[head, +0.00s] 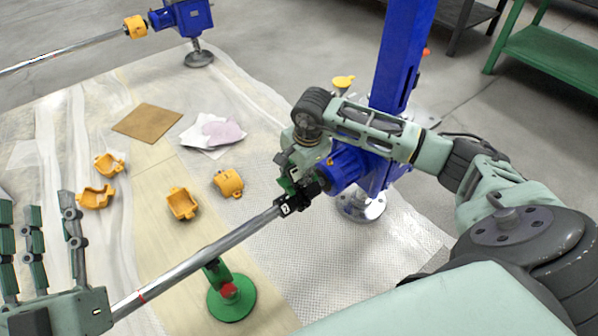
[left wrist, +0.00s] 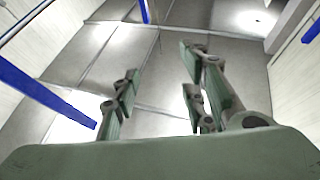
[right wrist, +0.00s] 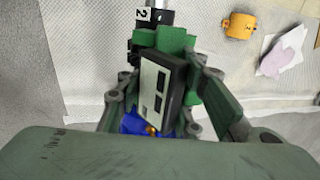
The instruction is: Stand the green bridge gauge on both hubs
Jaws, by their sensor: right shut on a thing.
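My right gripper (head: 300,165) is shut on the green bridge gauge (head: 287,184), just above the joint between the steel shaft and the blue gearbox. In the right wrist view the gauge (right wrist: 165,40) shows green blocks and a pale panel with dark slots (right wrist: 158,90) between my fingers. A black hub (head: 289,204) with a white label sits on the shaft end; its label "2" shows in the right wrist view (right wrist: 142,14). The hub on the gearbox side is largely hidden. I cannot tell whether the gauge touches the hubs. My left gripper (head: 40,240) is open and empty at the left edge.
The shaft (head: 200,260) rests over a green stand (head: 232,298). Yellow guard halves (head: 182,203) (head: 229,182) lie on the sheeted floor near a brown board (head: 147,122) and cloths (head: 212,132).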

